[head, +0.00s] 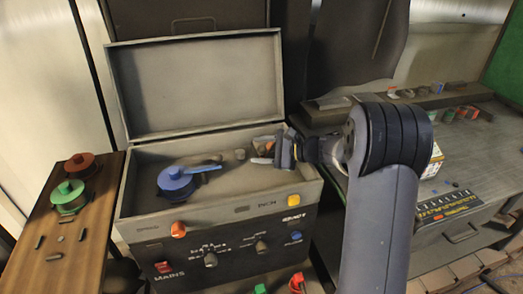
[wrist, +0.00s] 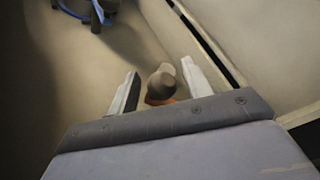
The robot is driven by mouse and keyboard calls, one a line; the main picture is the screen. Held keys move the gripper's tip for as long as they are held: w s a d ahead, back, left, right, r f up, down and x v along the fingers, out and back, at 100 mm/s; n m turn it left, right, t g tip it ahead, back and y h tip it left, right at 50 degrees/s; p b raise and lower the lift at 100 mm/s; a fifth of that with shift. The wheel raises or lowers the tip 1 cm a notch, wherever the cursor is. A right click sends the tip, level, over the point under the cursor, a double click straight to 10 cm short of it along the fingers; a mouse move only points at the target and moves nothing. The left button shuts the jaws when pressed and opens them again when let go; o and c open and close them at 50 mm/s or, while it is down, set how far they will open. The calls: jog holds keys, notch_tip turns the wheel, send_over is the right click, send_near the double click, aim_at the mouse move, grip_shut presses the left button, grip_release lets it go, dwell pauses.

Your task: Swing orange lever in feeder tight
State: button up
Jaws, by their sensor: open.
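The feeder seems to be the open grey box (head: 140,219) with its lid raised at the back. My gripper (head: 262,149) reaches into the right part of the box from the right. In the wrist view my gripper (wrist: 160,70) is open, with one pale finger on each side of a grey-brown rounded knob (wrist: 162,79). An orange part (wrist: 160,101) shows just below the knob, probably the orange lever; most of it is hidden by the knob and the gripper. A bit of orange (head: 269,146) also shows between the fingers in the head view. Contact with the fingers cannot be told.
A blue round part with an arm (head: 175,180) sits left in the box; its edge shows in the wrist view (wrist: 95,14). The box wall (wrist: 240,50) runs close to the right finger. A wooden stand (head: 50,230) with red and green knobs is at left.

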notch_tip(320, 180, up, 10)
jog(key=shift+r, duration=0.1)
dwell(0.4)
